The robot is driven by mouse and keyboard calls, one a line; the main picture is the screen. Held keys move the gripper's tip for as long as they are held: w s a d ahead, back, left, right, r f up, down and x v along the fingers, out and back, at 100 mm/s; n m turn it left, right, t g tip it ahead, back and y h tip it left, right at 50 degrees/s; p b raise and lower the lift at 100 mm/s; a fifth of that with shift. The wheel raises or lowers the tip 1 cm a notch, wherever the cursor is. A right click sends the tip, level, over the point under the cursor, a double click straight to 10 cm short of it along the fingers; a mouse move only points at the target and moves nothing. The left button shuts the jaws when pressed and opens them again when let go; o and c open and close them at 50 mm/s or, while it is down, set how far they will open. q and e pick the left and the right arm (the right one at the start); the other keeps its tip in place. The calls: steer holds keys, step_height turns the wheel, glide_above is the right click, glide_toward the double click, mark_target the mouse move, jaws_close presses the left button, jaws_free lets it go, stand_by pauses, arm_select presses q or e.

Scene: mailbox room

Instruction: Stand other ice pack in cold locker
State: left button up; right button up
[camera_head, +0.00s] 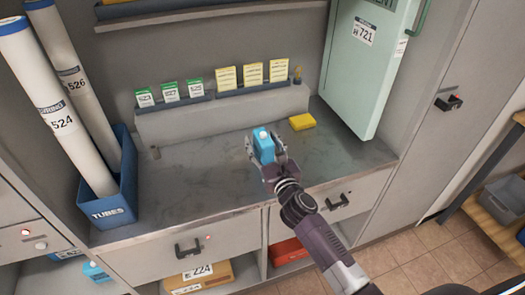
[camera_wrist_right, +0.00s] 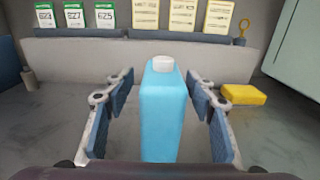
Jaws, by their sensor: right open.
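A light-blue ice pack (camera_head: 263,147) with a white cap stands upright on the grey counter. My right gripper (camera_head: 265,152) is open around it, with one finger on each side. In the right wrist view the ice pack (camera_wrist_right: 165,115) stands between the spread blue finger pads of the gripper (camera_wrist_right: 163,100), with gaps on both sides. A second blue ice pack (camera_head: 96,271) is inside an open lower compartment at the bottom left. I cannot tell whether that compartment is the cold locker. My left gripper is not in view.
A yellow block (camera_head: 302,122) lies on the counter right of the gripper. A blue tubes bin (camera_head: 112,208) stands at left. Green and yellow cards line a rear ledge (camera_head: 220,112). A pale green door (camera_head: 365,60) hangs at the right. The counter's left middle is mostly clear.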

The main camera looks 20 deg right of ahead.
jaws_close()
stand_by(0.3)
steer(key=shift+r, duration=0.1)
